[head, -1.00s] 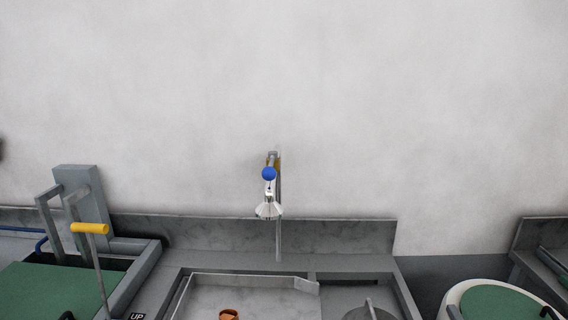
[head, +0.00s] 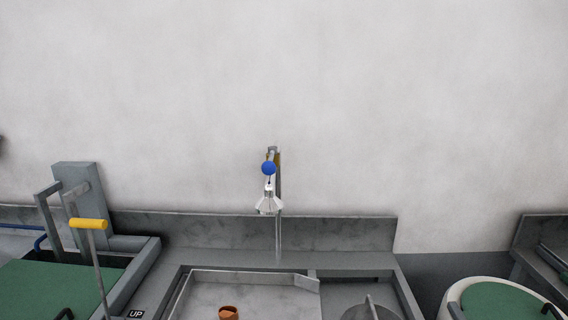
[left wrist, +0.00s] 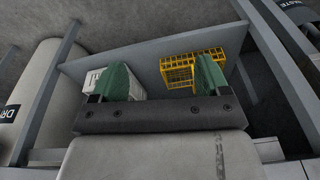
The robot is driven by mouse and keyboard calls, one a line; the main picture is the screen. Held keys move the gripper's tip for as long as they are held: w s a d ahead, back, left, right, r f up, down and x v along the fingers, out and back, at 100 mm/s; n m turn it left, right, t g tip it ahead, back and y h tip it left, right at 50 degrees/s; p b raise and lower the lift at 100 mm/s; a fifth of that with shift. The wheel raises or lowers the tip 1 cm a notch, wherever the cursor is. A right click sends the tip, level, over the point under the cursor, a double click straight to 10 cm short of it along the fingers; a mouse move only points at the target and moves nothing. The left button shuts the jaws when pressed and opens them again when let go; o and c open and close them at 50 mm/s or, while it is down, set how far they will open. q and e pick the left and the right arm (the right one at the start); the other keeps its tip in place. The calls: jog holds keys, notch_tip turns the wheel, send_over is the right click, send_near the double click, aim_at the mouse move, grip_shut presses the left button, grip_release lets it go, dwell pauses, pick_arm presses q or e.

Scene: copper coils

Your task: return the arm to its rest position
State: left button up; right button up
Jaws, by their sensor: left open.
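My left gripper (left wrist: 155,82) shows in the left wrist view. Its two green fingers stand wide apart with nothing between them, so it is open and empty. Beyond the fingers is a grey panel or shelf, with a white slatted box behind the left finger and a yellow wire basket (left wrist: 178,70) behind the right one. Neither of my arms shows in the head view. My right gripper is in no view.
In the head view a grey sink-like basin (head: 250,283) holds a small copper-coloured piece (head: 228,312). A tap-like post with a blue ball (head: 268,168) rises behind it. A yellow-handled lever (head: 88,224) stands left. A green-topped round bin (head: 498,303) stands right.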

pick_arm(q)
jog(key=s+a+f+g+b, duration=0.1)
jog(key=s+a+f, duration=0.1)
jog(key=s+f, duration=1.4)
notch_tip(320, 180, down, 3)
jog(key=shift+a+f, duration=0.1)
jog(key=shift+a, duration=0.3)
